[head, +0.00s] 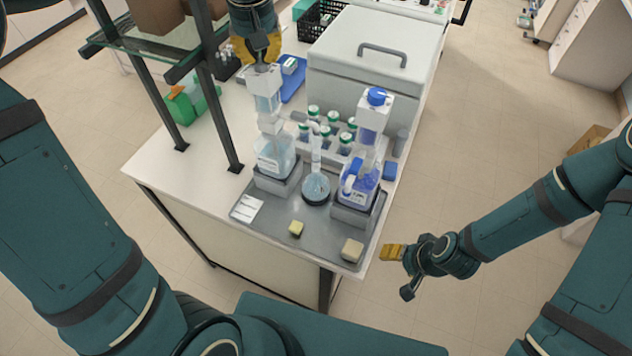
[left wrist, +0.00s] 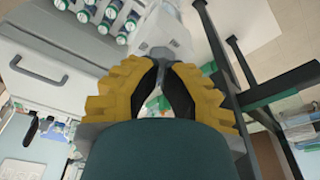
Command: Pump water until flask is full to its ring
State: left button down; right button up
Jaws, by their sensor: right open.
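The flask (head: 316,187) has a round bulb and a thin neck, standing upright on a dark ring between two bottles. Pale liquid seems to show in its bulb; level and ring mark are too small to tell. The clear water bottle (head: 276,158), with a tall pump (head: 265,88), stands on a grey block at its left. My left gripper (head: 262,67) is right above the pump top; contact is unclear. My right gripper (head: 392,252) is open beside the table's front right edge.
A blue-labelled bottle (head: 357,186) with a blue-capped pump stands right of the flask. Green-capped vials (head: 332,118) stand behind. A yellow block (head: 296,228) and a beige block (head: 352,249) lie on the grey tray (head: 275,240). Dark shelf posts (head: 218,115) rise at left.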

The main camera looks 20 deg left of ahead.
aim_at(262, 70)
pick_arm(q)
jog(key=shift+f+b, duration=1.55)
jog(key=shift+f, duration=0.85)
jog(key=shift+r+p, duration=2.8)
jog(key=shift+r, duration=0.85)
jog(key=shift+r, duration=2.5)
